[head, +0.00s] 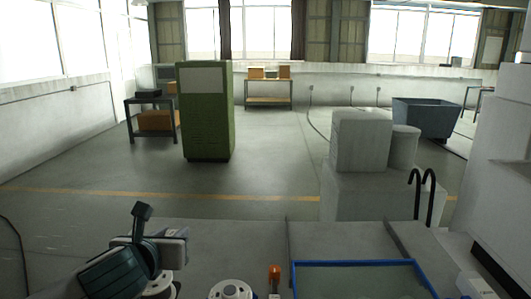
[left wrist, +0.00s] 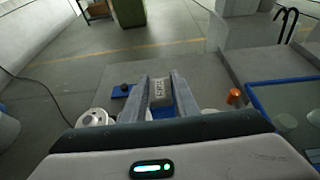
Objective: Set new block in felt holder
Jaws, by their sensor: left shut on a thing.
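My left gripper (left wrist: 162,88) is shut on a grey block (left wrist: 160,92) with dark lettering on its face. The block sits between the two grey fingers. In the head view my left gripper (head: 168,242) is at the lower left, low over the grey bench, and the block cannot be made out clearly there. A blue piece (left wrist: 123,91) with a dark knob lies just left of the fingers. More blue shows below the block between the fingers. I cannot tell whether either blue part is the felt holder, or whether the block touches it. My right gripper is out of view.
White round spools (head: 231,289) stand on the bench near the gripper. An orange-topped item (head: 274,272) stands right of them, beside a blue-rimmed tray (head: 322,263). Two black hooks (head: 415,190) rise at the right. Open floor lies beyond the bench.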

